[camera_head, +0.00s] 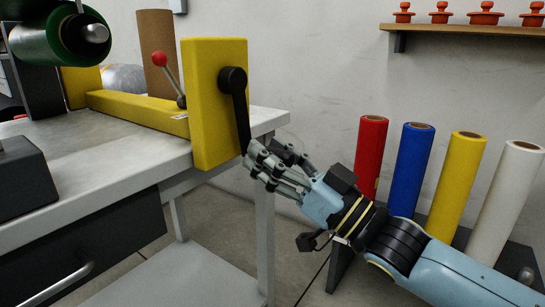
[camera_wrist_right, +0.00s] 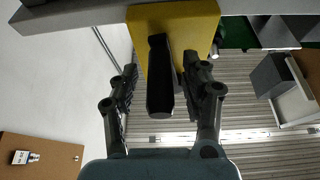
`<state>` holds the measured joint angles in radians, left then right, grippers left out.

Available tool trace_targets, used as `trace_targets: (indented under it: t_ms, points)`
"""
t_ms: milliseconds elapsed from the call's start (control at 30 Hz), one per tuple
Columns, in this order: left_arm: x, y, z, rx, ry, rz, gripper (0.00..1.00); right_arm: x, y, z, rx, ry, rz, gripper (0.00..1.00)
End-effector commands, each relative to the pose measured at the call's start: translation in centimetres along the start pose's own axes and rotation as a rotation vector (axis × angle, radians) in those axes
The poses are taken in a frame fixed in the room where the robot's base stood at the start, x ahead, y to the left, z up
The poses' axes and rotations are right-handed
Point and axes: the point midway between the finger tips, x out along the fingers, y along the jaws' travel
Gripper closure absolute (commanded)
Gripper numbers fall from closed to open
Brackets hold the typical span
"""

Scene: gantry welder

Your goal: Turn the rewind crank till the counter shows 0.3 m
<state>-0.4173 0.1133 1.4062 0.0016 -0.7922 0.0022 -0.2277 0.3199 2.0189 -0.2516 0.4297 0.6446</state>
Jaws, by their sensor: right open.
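The rewind crank (camera_head: 239,110) is a black arm on the yellow upright housing (camera_head: 207,140) at the end of the bench. It hangs down from its round hub, and its lower end meets my right gripper (camera_head: 262,163), which partly hides it. In the right wrist view the black crank (camera_wrist_right: 160,75) lies between the two spread fingers of my right gripper (camera_wrist_right: 160,92), with gaps on both sides. The gripper is open and does not hold the crank. No counter display can be read in these views. My left gripper is not in view.
A lever with a red knob (camera_head: 160,60) stands behind the housing. A green roll (camera_head: 55,38) hangs at upper left over the grey bench (camera_head: 110,150). Red, blue, yellow and white rolls (camera_head: 371,150) stand at right, near my right arm. A wooden shelf (camera_head: 470,29) is above.

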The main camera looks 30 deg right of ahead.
Motion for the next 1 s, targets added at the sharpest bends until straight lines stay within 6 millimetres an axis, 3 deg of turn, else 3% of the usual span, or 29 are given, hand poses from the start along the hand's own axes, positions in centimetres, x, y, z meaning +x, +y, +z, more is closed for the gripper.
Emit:
trace_targets:
  t_ms: [133,500,1000]
  points:
    - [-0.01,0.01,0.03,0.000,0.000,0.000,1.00,0.00,0.00,-0.03,0.000,0.000,0.000,0.53]
    - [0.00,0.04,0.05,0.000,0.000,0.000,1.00,-0.04,0.00,-0.01,0.000,0.000,0.000,1.00]
    - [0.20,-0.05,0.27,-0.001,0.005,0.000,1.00,-0.02,0.03,-0.06,0.021,0.000,0.009,1.00]
